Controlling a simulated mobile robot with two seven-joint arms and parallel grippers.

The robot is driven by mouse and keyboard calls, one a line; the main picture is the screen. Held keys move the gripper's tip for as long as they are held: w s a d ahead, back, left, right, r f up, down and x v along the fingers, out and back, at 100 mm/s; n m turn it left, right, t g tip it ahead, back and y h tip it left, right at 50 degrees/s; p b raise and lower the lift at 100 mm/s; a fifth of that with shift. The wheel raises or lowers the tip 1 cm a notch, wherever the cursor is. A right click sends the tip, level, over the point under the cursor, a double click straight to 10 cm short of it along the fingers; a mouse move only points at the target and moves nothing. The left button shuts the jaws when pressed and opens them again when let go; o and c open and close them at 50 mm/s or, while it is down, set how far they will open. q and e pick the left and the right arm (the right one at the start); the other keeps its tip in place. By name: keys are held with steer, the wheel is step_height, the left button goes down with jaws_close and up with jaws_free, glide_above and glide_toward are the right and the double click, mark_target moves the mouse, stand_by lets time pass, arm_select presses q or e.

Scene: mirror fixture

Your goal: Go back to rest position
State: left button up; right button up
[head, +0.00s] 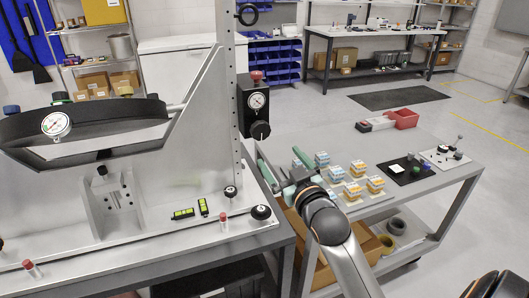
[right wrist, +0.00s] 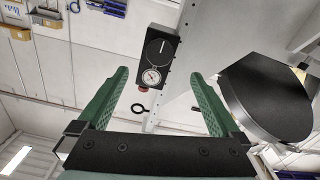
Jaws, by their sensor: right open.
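My right gripper (head: 284,165) has green fingers and is at the middle of the head view, by the gap between the grey fixture bench and the side table. Its fingers are spread with nothing between them. In the right wrist view the gripper (right wrist: 158,78) also shows open and empty. The same box (head: 257,105) is above and behind the gripper in the head view. My left gripper does not show.
The mirror fixture's black ring (head: 100,115) and upright plate (head: 200,120) stand left of the right gripper. Open floor (head: 320,105) lies behind.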

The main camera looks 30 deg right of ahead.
steer(key=s+a+f+n+g+y, duration=0.15)
steer(key=s+a+f, duration=0.3)
steer(key=f, duration=0.65)
steer(key=s+a+f+n+g+y, duration=0.1)
steer(key=s+a+f+g+y, duration=0.2)
steer(key=a+f, duration=0.55)
steer(key=s+a+f+g+y, duration=0.2)
steer(key=s+a+f+g, duration=0.2)
steer(key=s+f, duration=1)
steer(key=shift+a+f, duration=0.85)
steer(key=shift+a, duration=0.25)
